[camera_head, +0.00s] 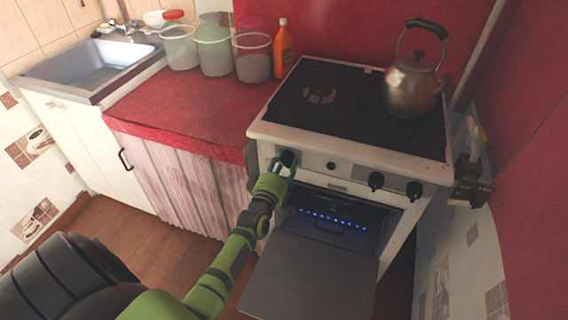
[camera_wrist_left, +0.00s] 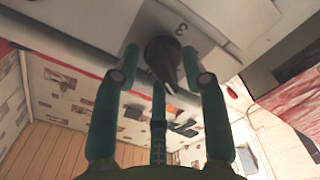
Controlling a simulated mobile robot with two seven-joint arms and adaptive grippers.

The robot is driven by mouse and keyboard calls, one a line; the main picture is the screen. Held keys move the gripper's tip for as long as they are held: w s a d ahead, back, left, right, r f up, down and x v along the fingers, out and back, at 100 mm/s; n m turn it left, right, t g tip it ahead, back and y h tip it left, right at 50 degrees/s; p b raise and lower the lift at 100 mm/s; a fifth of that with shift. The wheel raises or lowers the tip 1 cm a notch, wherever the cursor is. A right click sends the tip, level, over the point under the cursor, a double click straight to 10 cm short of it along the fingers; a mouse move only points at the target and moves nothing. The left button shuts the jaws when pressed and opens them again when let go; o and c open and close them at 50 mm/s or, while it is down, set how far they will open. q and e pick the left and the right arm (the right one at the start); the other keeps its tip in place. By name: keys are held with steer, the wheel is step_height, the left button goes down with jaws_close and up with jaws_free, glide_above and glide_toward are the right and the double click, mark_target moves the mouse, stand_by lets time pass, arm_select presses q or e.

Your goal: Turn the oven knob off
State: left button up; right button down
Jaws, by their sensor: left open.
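The stove (camera_head: 345,150) is white with a dark top, and its front panel carries several dark knobs. The leftmost knob (camera_head: 288,157) is at my left gripper (camera_head: 282,165), which reaches up to the panel from below. The oven door (camera_head: 312,280) hangs open, and a row of blue flames (camera_head: 335,219) burns inside. My right gripper is not in view.
A metal kettle (camera_head: 411,82) stands at the back right of the stove. Several jars (camera_head: 214,50) and an orange bottle (camera_head: 283,50) stand on the red counter (camera_head: 190,105). A sink (camera_head: 95,65) is at the left. The open door takes up floor room before the stove.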

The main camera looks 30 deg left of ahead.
arm_select(q)
jaws_close()
steer(key=m+p, duration=0.1)
steer(key=m, duration=0.1)
steer(key=shift+d+m, duration=0.1)
steer(key=shift+m, duration=0.3)
steer(key=m, duration=0.2)
steer(key=shift+m+p, duration=0.3)
steer(key=shift+m, duration=0.1)
steer(key=m, duration=0.3)
steer(key=shift+f, duration=0.15)
steer(key=shift+f+m+p, duration=0.1)
steer(key=shift+m+p, duration=0.2)
steer(key=shift+m, duration=1.4)
